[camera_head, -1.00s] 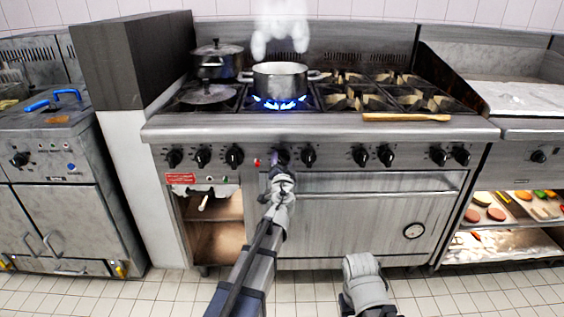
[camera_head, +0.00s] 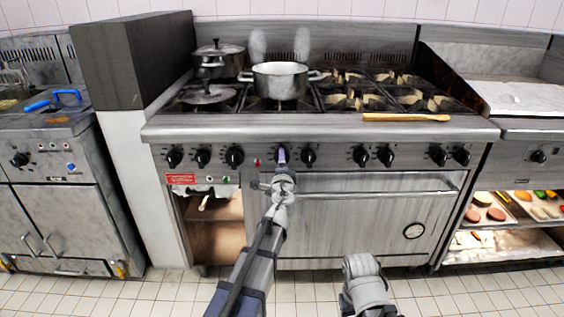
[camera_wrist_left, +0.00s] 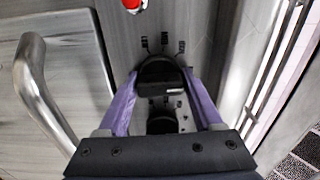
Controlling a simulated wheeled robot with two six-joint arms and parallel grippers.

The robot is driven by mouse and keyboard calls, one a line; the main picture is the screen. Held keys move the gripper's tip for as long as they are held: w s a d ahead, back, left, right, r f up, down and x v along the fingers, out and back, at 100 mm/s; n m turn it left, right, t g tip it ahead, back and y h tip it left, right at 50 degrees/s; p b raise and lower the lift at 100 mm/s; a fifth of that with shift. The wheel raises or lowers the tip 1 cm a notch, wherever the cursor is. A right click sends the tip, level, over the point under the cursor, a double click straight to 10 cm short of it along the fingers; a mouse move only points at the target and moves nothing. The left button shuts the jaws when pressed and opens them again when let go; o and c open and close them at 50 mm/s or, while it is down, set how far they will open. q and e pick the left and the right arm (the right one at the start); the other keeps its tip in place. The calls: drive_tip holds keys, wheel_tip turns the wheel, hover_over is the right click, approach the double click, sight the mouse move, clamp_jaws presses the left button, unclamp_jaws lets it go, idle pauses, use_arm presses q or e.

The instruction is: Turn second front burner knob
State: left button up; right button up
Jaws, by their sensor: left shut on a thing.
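The range (camera_head: 330,131) has a row of black knobs along its front panel. My left gripper (camera_head: 282,155) reaches the panel just right of a small red light. In the left wrist view its purple fingers (camera_wrist_left: 163,92) stand on either side of a black knob (camera_wrist_left: 160,75), shut on it. In the head view the fingers mostly hide this knob. The front burner (camera_head: 279,103) under the steel pot shows no flame. Part of my right arm shows at the bottom, but its gripper does not.
A steel pot (camera_head: 280,82) stands above the front burner, with a lidded pot (camera_head: 217,60) behind left. A wooden spoon (camera_head: 405,117) lies along the right front edge. The oven handle (camera_head: 370,194) runs just below the knobs.

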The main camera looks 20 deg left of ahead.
use_arm(q)
drive_tip(key=shift+m, duration=0.4)
drive_tip(key=o, duration=1.3)
drive_tip(key=shift+s, duration=0.1)
drive_tip(key=v, duration=0.7)
drive_tip(key=shift+s+d, duration=0.15)
drive_tip(key=shift+s, duration=0.15)
